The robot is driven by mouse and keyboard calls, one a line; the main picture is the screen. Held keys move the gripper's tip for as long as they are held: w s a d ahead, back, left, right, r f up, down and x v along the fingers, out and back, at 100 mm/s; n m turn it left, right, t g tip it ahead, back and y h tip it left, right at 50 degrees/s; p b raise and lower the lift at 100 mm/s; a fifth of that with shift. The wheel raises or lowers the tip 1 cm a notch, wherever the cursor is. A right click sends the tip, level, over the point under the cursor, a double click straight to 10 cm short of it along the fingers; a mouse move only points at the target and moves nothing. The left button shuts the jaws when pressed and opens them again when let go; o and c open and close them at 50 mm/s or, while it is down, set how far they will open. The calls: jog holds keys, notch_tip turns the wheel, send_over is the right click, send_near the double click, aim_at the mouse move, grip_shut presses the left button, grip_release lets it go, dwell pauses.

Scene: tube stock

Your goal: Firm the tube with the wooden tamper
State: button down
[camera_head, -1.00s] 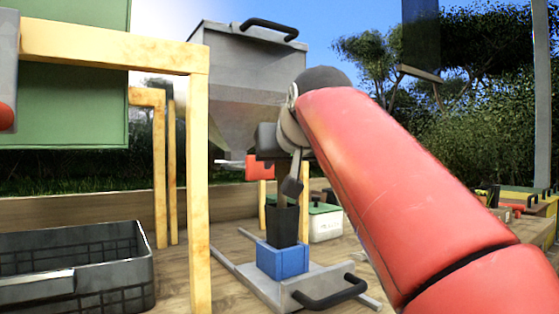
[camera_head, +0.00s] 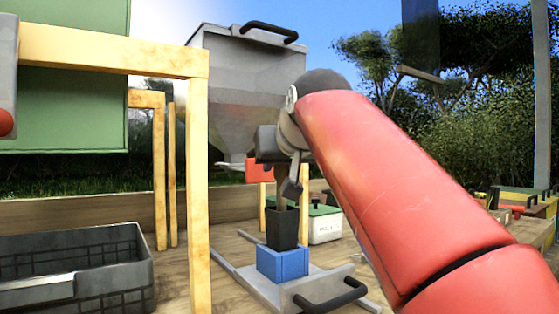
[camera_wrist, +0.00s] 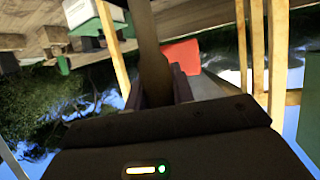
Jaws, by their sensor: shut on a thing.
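A dark, square tube (camera_head: 282,229) stands upright in a blue block (camera_head: 283,263) on a grey sliding plate (camera_head: 330,277). My gripper (camera_head: 289,183) is directly above the tube. It is shut on the wooden tamper, whose brown shaft (camera_head: 280,200) shows just above the tube's mouth. In the wrist view the brown tamper (camera_wrist: 148,45) runs up from between my fingers (camera_wrist: 160,90). The tamper's lower end is hidden, apparently inside the tube; how deep it reaches I cannot tell.
A grey hopper (camera_head: 250,85) stands behind the tube. A wooden frame (camera_head: 198,180) and a black crate (camera_head: 120,288) are at left. The plate's black handle (camera_head: 330,294) is in front. A white box with a green lid (camera_head: 325,226) stands behind right.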

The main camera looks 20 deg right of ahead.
jog(key=shift+s+r+p, duration=0.1)
jog(key=shift+r+p, duration=2.15)
jog(key=shift+r, duration=0.5)
notch_tip(320, 180, up, 5)
jog(key=shift+r, duration=0.15)
